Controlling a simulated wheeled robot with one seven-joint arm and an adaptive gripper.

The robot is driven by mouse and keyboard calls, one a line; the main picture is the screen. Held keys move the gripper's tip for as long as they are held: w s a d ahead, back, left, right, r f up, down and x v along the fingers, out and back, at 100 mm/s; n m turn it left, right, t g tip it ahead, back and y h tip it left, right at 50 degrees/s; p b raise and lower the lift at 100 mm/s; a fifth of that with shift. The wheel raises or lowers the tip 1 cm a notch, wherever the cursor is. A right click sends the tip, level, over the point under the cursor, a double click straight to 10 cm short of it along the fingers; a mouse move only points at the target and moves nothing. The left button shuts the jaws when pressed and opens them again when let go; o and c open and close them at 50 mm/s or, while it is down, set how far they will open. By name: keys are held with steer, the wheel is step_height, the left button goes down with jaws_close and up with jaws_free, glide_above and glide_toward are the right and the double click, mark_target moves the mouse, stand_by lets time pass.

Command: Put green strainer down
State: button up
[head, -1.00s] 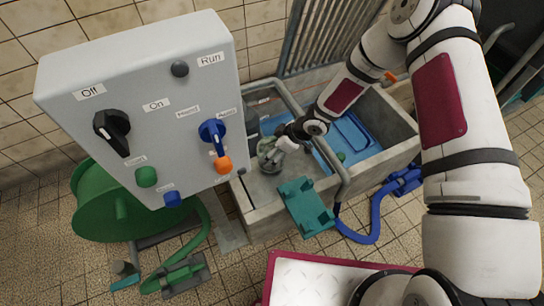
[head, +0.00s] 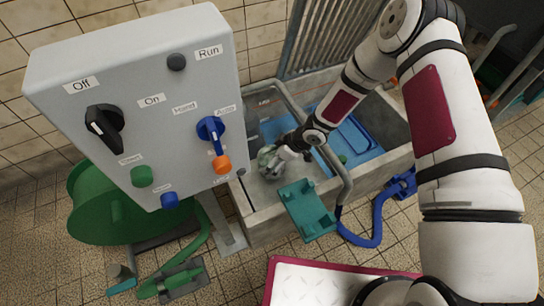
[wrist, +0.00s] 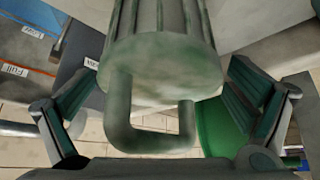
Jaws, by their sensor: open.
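The green strainer (head: 268,165) is a weathered grey-green ribbed cylinder. In the head view it is at the left end of the concrete trough, partly hidden by my gripper (head: 281,155). In the wrist view the strainer (wrist: 160,65) fills the upper middle, with its blotched round end and bent loop handle facing the camera. My gripper (wrist: 162,95) is open, with one finger on each side of the strainer. Gaps show between the fingers and the strainer's sides. Whether its far end rests on the ledge is hidden.
A grey control box (head: 140,100) with knobs stands close on the left. The concrete trough (head: 262,228) has a blue tray (head: 352,140) inside, a bent pipe and a teal bracket (head: 306,210) at its front. A green hose reel (head: 95,210) stands behind the control box.

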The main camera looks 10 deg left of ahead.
steer(key=shift+r, duration=0.25)
steer(key=p+v, duration=0.5)
steer(key=v, duration=0.6)
steer(key=shift+d+r, duration=0.25)
steer(key=shift+r, duration=0.05)
